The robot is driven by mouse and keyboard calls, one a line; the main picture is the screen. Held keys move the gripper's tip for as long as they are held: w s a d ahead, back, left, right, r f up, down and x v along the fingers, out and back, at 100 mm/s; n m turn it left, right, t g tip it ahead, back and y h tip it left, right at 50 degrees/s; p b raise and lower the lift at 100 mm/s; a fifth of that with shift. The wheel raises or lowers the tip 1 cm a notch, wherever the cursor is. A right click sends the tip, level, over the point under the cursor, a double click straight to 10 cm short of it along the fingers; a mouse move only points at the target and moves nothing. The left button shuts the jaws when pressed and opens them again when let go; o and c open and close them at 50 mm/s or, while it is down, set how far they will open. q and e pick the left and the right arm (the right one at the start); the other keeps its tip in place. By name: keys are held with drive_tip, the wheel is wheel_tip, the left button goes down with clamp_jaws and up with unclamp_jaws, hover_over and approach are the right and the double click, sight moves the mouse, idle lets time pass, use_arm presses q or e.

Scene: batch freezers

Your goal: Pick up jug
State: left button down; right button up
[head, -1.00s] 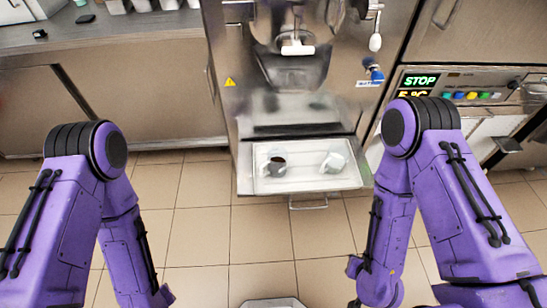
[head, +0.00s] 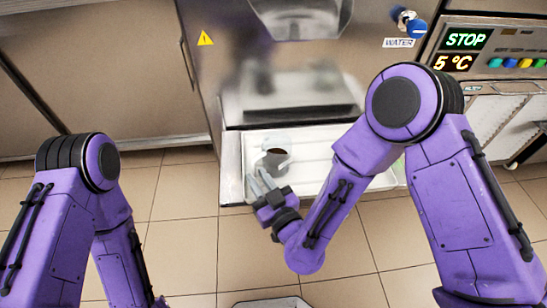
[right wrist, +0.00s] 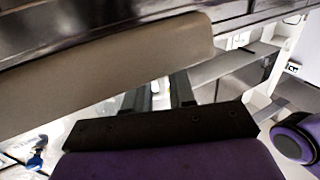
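A small pale jug (head: 275,158) with a dark inside stands on the left part of the white tray (head: 232,170) at the front of the freezer. My right gripper (head: 259,181) is at the tray's front, just in front of the jug. Its two fingers are apart with nothing seen between them; I cannot tell whether they touch the jug. In the right wrist view the two dark fingers (right wrist: 160,95) also show apart. My left gripper is out of view below the frame.
The steel freezer front (head: 290,92) rises behind the tray. A control panel (head: 490,50) reading STOP and 5 °C is at the upper right. My right arm covers the tray's right part.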

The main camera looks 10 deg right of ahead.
sight(255, 172)
drive_tip(key=x, duration=0.4)
drive_tip(key=shift+w+a+r, duration=0.1)
drive_tip(key=shift+w, duration=0.35)
clamp_jaws()
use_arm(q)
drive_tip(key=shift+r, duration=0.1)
use_arm(e)
drive_tip(key=shift+r, duration=0.1)
